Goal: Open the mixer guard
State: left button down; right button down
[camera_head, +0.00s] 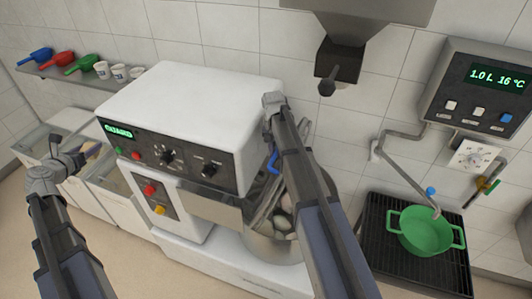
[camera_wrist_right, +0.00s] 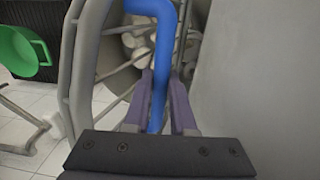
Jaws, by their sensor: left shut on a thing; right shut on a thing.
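The white mixer (camera_head: 205,100) stands at the centre in the head view, its small display (camera_head: 118,132) reading "GUARD". Its grey wire guard (camera_head: 264,207) is partly hidden behind my right arm, above the metal bowl (camera_head: 262,246). I cannot tell exactly how far the guard is raised. The guard's blue handle (camera_head: 272,160) shows beside my arm. In the right wrist view, my right gripper (camera_wrist_right: 160,98) is shut on the blue handle (camera_wrist_right: 162,45), with the guard ring (camera_wrist_right: 78,70) just left of it. My left gripper (camera_head: 88,157) is shut on a small tan thing (camera_head: 93,150), left of the mixer.
A dark metal spout (camera_head: 340,62) hangs above and right of the mixer. A green pot (camera_head: 424,232) stands on a black grate (camera_head: 375,262) at the right, below a water panel (camera_head: 480,90). White bins (camera_head: 112,182) stand left of the mixer. A shelf (camera_head: 65,75) holds scoops and cups.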

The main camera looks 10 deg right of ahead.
pick_arm(q)
jog(key=shift+w, duration=0.1)
pick_arm(e)
jog(key=c, duration=0.8)
grip_release()
jog(key=shift+w, duration=0.1)
jog(key=shift+o, duration=0.2)
jog(key=shift+d+r, duration=0.1)
pick_arm(q)
notch_tip(320, 180, up, 12)
jog(key=p, duration=1.2)
pick_arm(e)
notch_tip(320, 180, up, 12)
jog(key=shift+w+a, duration=0.15)
jog(key=shift+a, duration=0.25)
pick_arm(q)
jog(key=shift+f, duration=0.1)
